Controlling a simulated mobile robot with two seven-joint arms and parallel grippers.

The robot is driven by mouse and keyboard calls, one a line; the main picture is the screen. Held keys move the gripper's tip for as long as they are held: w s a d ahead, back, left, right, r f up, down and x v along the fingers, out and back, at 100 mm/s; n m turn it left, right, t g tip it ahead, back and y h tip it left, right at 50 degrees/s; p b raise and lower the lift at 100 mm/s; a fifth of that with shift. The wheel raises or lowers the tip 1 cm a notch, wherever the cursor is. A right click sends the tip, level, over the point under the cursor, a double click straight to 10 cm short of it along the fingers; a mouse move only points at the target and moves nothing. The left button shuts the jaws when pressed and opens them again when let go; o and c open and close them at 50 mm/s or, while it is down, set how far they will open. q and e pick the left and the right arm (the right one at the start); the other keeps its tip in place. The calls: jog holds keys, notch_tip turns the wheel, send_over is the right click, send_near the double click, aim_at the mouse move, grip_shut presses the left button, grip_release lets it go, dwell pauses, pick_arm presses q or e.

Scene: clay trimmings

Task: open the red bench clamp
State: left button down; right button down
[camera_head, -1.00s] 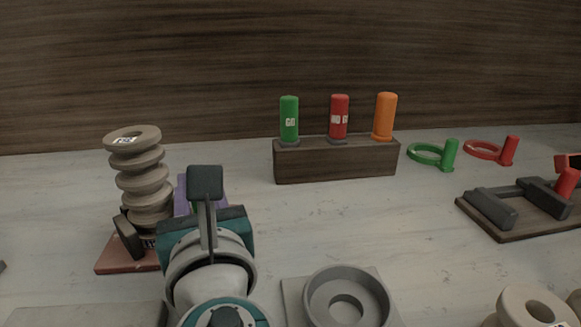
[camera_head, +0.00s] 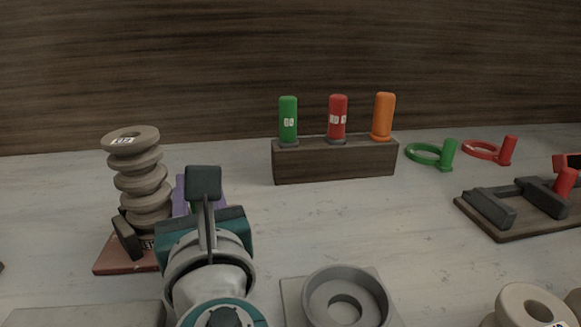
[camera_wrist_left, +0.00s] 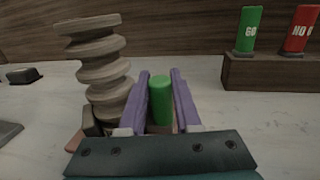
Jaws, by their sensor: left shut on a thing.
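The red bench clamp, with a dark base (camera_head: 497,232), dark jaw bars (camera_head: 489,207) and a red handle (camera_head: 565,181), stands at the right edge of the head view, partly cut off. My left gripper (camera_wrist_left: 160,100) is far to its left, beside a stack of clay rings. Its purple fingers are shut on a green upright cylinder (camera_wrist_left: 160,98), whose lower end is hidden. In the head view my wrist hides most of this cylinder. My right gripper is in neither view.
The ring stack (camera_head: 141,183) stands on a reddish base (camera_head: 112,262) close left of my left gripper. A wooden block (camera_head: 335,160) holds green, red and orange cylinders. Green (camera_head: 430,154) and red (camera_head: 488,150) rings with handles lie right of it. A round grey dish (camera_head: 312,296) is in front.

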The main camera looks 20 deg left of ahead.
pick_arm(q)
jog(key=shift+w+d+b, duration=0.2)
jog(key=shift+w+d, duration=0.25)
jog(key=shift+d, duration=0.35)
jog(key=shift+w+d+b, duration=0.2)
jog(key=shift+w+d, duration=0.25)
jog(key=shift+d, duration=0.3)
jog(key=c, duration=1)
grip_release()
jog(key=shift+o, duration=0.4)
jog(key=shift+w+d, duration=0.1)
